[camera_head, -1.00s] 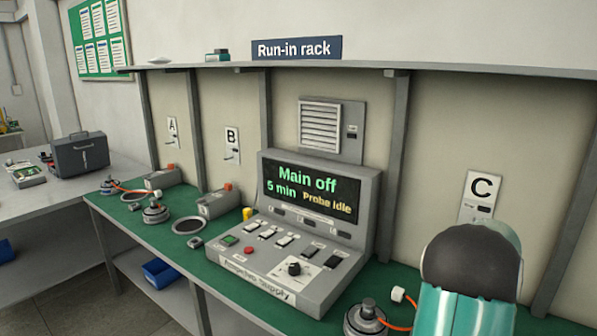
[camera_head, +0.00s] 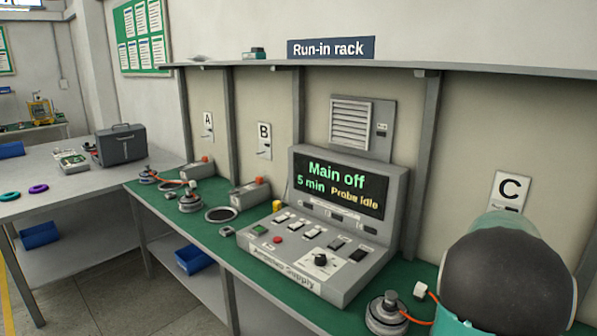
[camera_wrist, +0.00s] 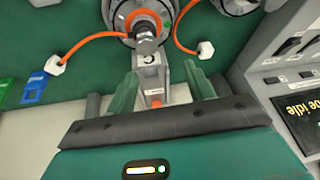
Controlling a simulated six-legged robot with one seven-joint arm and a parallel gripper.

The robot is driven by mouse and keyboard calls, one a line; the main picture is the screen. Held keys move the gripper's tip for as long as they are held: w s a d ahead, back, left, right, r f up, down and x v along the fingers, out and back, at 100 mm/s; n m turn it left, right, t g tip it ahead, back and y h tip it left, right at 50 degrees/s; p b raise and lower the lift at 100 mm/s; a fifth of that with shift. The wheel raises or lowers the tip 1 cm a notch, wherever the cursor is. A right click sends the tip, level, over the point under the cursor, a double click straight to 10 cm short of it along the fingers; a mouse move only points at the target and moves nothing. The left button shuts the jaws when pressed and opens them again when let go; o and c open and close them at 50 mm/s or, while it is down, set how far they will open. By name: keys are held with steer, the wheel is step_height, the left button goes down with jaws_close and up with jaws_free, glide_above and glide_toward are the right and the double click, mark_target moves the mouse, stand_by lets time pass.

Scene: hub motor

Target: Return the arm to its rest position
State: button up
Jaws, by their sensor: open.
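My gripper (camera_wrist: 160,92) shows in the wrist view with its two green fingers apart. A grey fixture with an orange-red end (camera_wrist: 156,101) shows between the fingers; nothing appears clamped, and I cannot tell how far beyond them it lies. A hub motor (camera_wrist: 143,18) with an orange cable sits above them in that view. In the head view my arm's rounded dark and teal link fills the lower right corner, and the gripper itself is out of that view.
The supply console (camera_head: 322,262) reads "Main off", "5 min", "Probe idle". Hub motors stand on the green bench, one (camera_head: 386,314) near my arm link and one (camera_head: 190,199) farther left. A shelf (camera_head: 400,68) runs above. A grey case (camera_head: 121,145) stands on the left table.

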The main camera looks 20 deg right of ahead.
steer(key=w+a+r+n+t+y, duration=0.1)
steer(key=a+r+n, duration=0.15)
steer(key=a, duration=0.75)
steer(key=w+a+r+n, duration=0.1)
steer(key=a+r, duration=0.3)
steer(key=a, duration=0.5)
steer(key=w+a+r+n+t+y, duration=0.1)
steer(key=a+r+n, duration=0.15)
steer(key=a, duration=0.75)
steer(key=s+a+n, duration=0.2)
steer(key=s+a, duration=0.4)
steer(key=a, duration=0.3)
steer(key=s+a+r+n+y, duration=0.1)
steer(key=s+a, duration=0.4)
steer(key=a, duration=0.5)
steer(key=shift+s+n, duration=0.35)
steer(key=shift+n, duration=0.55)
